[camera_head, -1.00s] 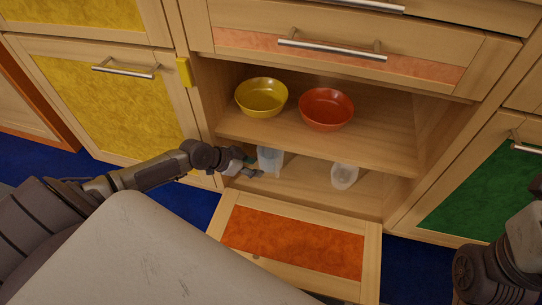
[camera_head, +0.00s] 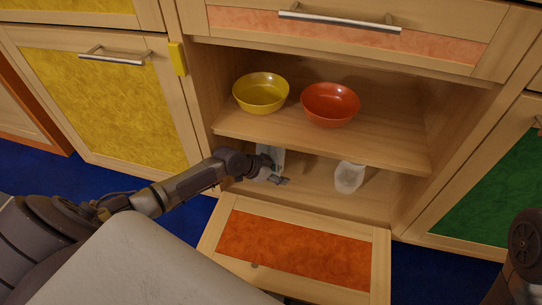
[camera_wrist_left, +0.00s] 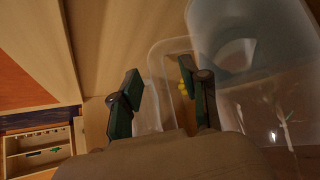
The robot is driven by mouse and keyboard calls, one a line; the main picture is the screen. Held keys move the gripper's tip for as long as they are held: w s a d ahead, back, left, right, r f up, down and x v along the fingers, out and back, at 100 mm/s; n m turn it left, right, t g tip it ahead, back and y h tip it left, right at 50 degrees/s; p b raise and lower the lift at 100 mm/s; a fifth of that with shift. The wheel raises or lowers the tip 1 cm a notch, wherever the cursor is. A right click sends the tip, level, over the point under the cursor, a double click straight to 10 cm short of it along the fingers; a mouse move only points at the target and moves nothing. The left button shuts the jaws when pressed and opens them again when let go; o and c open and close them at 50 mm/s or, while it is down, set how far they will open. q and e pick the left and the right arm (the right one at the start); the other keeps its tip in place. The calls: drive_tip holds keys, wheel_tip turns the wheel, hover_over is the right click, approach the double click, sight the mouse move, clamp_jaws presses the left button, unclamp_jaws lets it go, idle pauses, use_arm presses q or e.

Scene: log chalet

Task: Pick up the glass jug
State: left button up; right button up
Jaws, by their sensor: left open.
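The glass jug (camera_head: 268,158), clear and pale, stands on the lower shelf of the open cabinet, partly hidden by my left gripper (camera_head: 277,172). In the left wrist view the jug (camera_wrist_left: 235,75) fills the upper right, and its squarish handle reaches toward the fingers. My left gripper (camera_wrist_left: 162,98) is open there. The handle's outer bar appears between the two fingers, but I cannot tell whether either finger touches it. My right gripper is out of view.
Another pale translucent vessel (camera_head: 349,176) stands to the right on the lower shelf. A yellow bowl (camera_head: 261,94) and an orange-red bowl (camera_head: 330,104) sit on the shelf above. An orange-panelled door (camera_head: 293,243) lies folded down in front.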

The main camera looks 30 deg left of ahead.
use_arm(q)
clamp_jaws()
drive_tip(key=shift+w+r, duration=0.15)
drive_tip(key=shift+r, duration=0.05)
idle(0.3)
